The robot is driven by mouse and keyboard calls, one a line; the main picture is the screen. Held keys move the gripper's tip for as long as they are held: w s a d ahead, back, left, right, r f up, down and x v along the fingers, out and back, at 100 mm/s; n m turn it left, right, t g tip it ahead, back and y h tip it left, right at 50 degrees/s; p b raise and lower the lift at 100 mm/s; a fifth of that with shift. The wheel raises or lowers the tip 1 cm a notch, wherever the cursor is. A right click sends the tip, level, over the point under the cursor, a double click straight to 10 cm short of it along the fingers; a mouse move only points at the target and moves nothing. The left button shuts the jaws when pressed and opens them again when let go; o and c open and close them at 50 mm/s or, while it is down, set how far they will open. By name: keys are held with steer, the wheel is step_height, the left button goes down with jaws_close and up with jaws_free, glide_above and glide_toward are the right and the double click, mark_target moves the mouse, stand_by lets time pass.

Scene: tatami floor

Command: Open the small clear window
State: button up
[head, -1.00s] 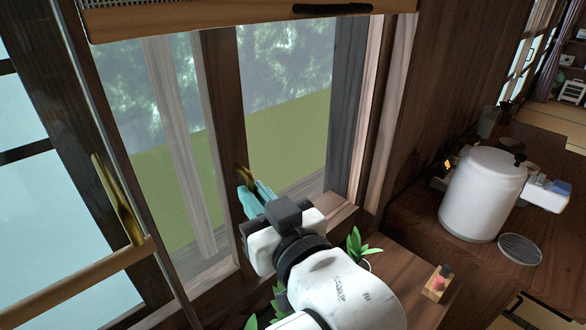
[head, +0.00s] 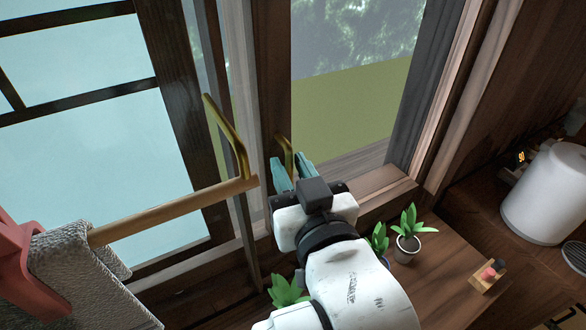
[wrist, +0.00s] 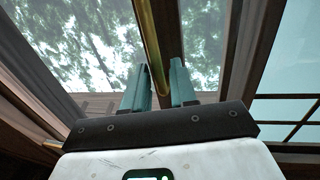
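The small clear window shows trees and green ground outside. Its dark wooden upright (head: 273,70) has a slim brass handle (head: 285,148). My gripper (head: 292,172) is at this handle, its teal fingers either side of it. In the wrist view the brass handle (wrist: 152,35) runs down between the fingertips (wrist: 160,68), which stand close to it with little gap. The clear view (head: 345,105) lies right of the upright; I cannot tell whether glass fills it. The fingers partly hide the handle's lower end.
A wooden rod (head: 165,212) with a grey cloth (head: 85,275) and a red thing (head: 20,265) reaches near the gripper. Potted plants (head: 408,240) and a white pot (head: 548,195) are at right.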

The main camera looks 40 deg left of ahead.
steer(key=shift+o, duration=0.8)
steer(key=b+v, duration=0.1)
steer(key=v, duration=1)
steer(key=shift+b, duration=0.4)
steer(key=shift+f, duration=0.1)
steer(key=w+d+f+m+g+h, duration=0.1)
steer(key=w+d+f+m+h, duration=0.15)
steer(key=d+f+h, duration=0.65)
steer(key=w+d+f+m+h, duration=0.2)
steer(key=d+f+m, duration=0.2)
steer(key=d+f, duration=1.1)
steer(key=s+d+f+m+g+h, duration=0.4)
steer(key=s+d+f+g, duration=0.3)
steer(key=s+d+f, duration=0.7)
steer(key=s+d+m, duration=0.1)
steer(key=s+d, duration=0.2)
steer(key=shift+s+d+m+h, duration=0.25)
steer(key=shift+m+h, duration=0.05)
steer(key=shift+m, duration=0.05)
